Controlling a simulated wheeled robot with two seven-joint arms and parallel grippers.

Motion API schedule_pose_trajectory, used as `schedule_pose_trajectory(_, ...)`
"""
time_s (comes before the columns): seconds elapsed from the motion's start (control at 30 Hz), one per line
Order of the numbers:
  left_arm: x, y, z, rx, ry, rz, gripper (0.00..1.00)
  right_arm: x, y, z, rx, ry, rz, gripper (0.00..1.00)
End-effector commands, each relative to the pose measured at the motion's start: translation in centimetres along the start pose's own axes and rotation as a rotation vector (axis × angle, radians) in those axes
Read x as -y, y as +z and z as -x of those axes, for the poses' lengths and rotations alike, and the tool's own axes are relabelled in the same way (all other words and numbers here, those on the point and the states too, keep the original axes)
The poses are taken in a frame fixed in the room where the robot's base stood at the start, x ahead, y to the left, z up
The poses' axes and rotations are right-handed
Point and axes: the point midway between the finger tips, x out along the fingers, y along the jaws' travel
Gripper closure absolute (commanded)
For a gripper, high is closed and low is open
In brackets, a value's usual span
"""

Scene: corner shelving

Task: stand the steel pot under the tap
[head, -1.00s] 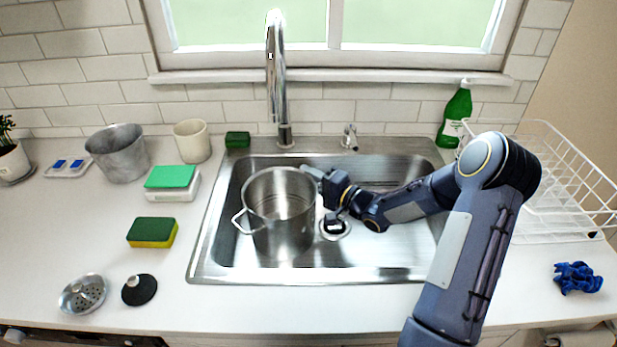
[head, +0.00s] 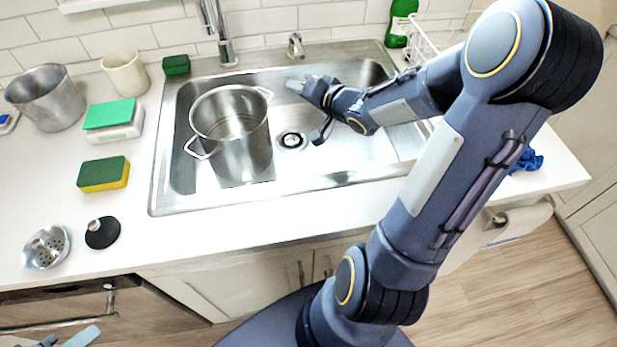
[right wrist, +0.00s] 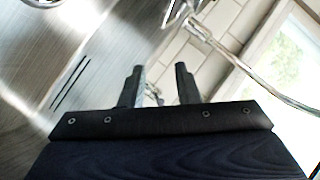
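The steel pot (head: 243,158) stands upright on the sink floor, left of the drain, with one handle at its front left and one at its back right. The chrome tap (head: 226,50) rises behind the sink, beyond the pot; its top is cut off in the head view, and its pipe crosses the right wrist view (right wrist: 238,66). My right gripper (head: 298,86) is over the sink, right of the pot's back handle and apart from it. Its two fingers (right wrist: 160,85) are spread with nothing gripped. My left gripper (head: 66,339) barely shows at the bottom left, its fingertips apart.
The sink rim (head: 160,150) surrounds the pot. A grey bucket (head: 47,100), beige cup (head: 125,73), sponge (head: 103,174), strainer (head: 46,247) and black stopper (head: 102,233) stand left. A small spout (head: 296,46) and green bottle (head: 401,22) are behind the sink.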

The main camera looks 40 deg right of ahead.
Motion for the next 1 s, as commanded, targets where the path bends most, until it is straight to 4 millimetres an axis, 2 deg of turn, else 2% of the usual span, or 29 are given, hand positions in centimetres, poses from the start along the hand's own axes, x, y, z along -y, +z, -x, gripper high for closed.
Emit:
schedule_pose_trajectory(0.03, 0.0, 0.0, 0.0, 0.000, 0.000, 0.000, 0.64, 1.2, -0.3, 1.5, -0.017, 0.076, 0.083, 0.71)
schedule_pose_trajectory(0.17, 0.0, 0.0, 0.0, 0.000, 0.000, 0.000, 0.64, 2.0, 1.2, 6.3, 0.034, 0.278, 0.234, 0.71)
schedule_pose_trajectory(0.27, 0.0, 0.0, 0.0, 0.000, 0.000, 0.000, 0.64, 2.5, 4.4, 10.7, 0.158, 0.365, 0.312, 0.71)
schedule_pose_trajectory(0.3, 0.0, 0.0, 0.0, 0.000, 0.000, 0.000, 0.64, 2.8, 6.1, 12.4, 0.225, 0.378, 0.338, 0.71)
schedule_pose_trajectory(0.5, 0.0, 0.0, 0.0, 0.000, 0.000, 0.000, 0.64, 4.4, 14.5, 19.5, 0.561, 0.283, 0.446, 0.71)
schedule_pose_trajectory(0.6, 0.0, 0.0, 0.0, 0.000, 0.000, 0.000, 0.64, 5.0, 17.0, 21.6, 0.666, 0.215, 0.483, 0.71)
schedule_pose_trajectory(0.7, 0.0, 0.0, 0.0, 0.000, 0.000, 0.000, 0.64, 5.3, 18.2, 22.6, 0.717, 0.178, 0.503, 0.71)
schedule_pose_trajectory(1.0, -0.1, -0.1, 0.2, 0.000, 0.000, 0.000, 0.64, 5.5, 18.2, 22.9, 0.726, 0.174, 0.506, 0.71)
